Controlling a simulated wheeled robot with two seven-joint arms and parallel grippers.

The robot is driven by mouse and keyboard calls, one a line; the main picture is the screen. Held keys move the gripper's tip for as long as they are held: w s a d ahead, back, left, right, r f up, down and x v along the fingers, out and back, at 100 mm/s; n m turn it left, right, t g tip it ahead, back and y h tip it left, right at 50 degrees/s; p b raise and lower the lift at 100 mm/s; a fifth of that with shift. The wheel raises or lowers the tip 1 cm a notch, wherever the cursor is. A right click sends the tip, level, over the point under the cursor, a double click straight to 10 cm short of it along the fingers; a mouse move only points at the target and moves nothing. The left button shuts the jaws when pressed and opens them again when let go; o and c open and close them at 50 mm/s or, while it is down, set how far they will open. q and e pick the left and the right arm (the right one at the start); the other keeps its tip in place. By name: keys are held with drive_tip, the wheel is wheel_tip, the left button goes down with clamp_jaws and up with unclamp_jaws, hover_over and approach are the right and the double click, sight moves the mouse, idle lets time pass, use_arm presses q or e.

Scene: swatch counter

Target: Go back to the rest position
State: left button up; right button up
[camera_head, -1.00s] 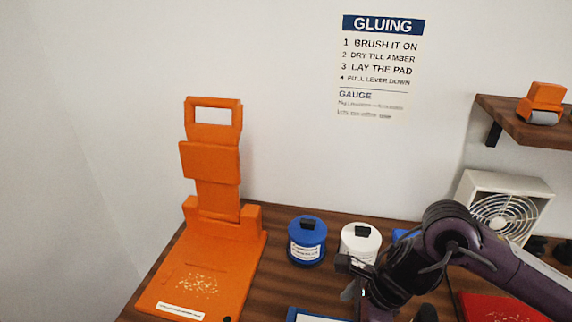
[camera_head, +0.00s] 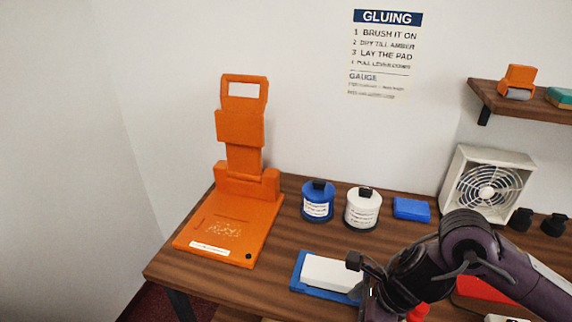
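My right arm comes in from the right, and its gripper (camera_head: 362,275) hangs low over the counter by the white block. I cannot tell whether its fingers are open or shut, as the arm and wrist cover them. My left gripper is not in view. An orange lever press (camera_head: 225,230) stands at the left of the counter with its lever upright. A blue jar (camera_head: 317,207) and a white jar (camera_head: 362,213) stand right of it with lids on. A white block (camera_head: 328,272) lies in a blue tray (camera_head: 297,277).
The wooden counter (camera_head: 230,283) ends at a front left edge. A blue block (camera_head: 412,209) lies right of the jars. A white fan (camera_head: 487,185) stands at the back right, beside dark objects (camera_head: 553,224). A wall shelf (camera_head: 530,119) holds an orange roller (camera_head: 518,80). A red item (camera_head: 485,289) lies partly behind my arm.

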drive_tip(key=w+a+r+m+t+y, duration=0.3)
drive_tip(key=a+m+t, duration=0.2)
drive_tip(key=a+m, duration=0.8)
drive_tip(key=d+f+m+t+h, duration=0.2)
drive_tip(key=d+m+h, duration=0.55)
drive_tip(key=m, duration=1.45)
drive_tip(key=s+d+f+m+g, duration=0.5)
drive_tip(key=s+d+f+m, duration=0.2)
drive_tip(key=s+d+m, duration=0.45)
wheel_tip(320, 180, down, 32)
drive_tip(key=s+m+g, duration=0.1)
drive_tip(key=s+g, duration=0.1)
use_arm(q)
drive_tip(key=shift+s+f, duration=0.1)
use_arm(e)
drive_tip(key=s+d+f, duration=0.2)
drive_tip(key=s+f, duration=0.6)
drive_tip(key=s, duration=0.1)
drive_tip(key=s+d+f, duration=0.2)
drive_tip(key=s+f, duration=0.6)
drive_tip(key=s, duration=0.1)
drive_tip(key=shift+f+g, duration=0.15)
drive_tip(key=shift+g, duration=0.25)
